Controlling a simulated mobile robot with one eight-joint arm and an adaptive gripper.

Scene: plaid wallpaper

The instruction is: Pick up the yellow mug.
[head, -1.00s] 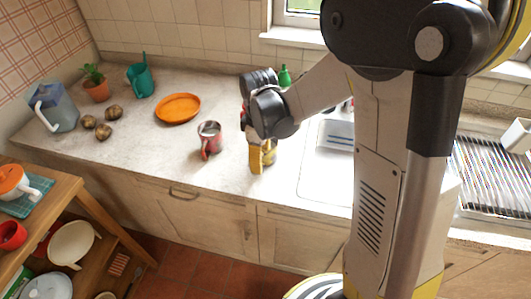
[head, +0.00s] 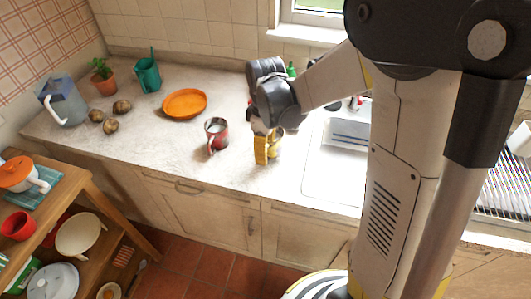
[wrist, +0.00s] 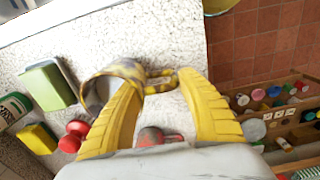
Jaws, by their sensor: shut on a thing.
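The yellow mug (wrist: 113,72) shows in the wrist view at the tip of my left-hand finger, with its worn, patchy rim and open mouth visible. Its handle (wrist: 160,82) reaches across between my two yellow fingers. My gripper (wrist: 160,85) is shut on the mug at the handle side. In the head view the mug (head: 277,144) is partly hidden behind my gripper (head: 263,149), near the front edge of the counter. I cannot tell whether the mug touches the counter.
A red mug (head: 217,133) stands left of my gripper, with an orange plate (head: 185,103) behind it. The sink (head: 335,160) is to the right. In the wrist view, a green box (wrist: 47,86) and a yellow block (wrist: 38,138) lie left of the mug.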

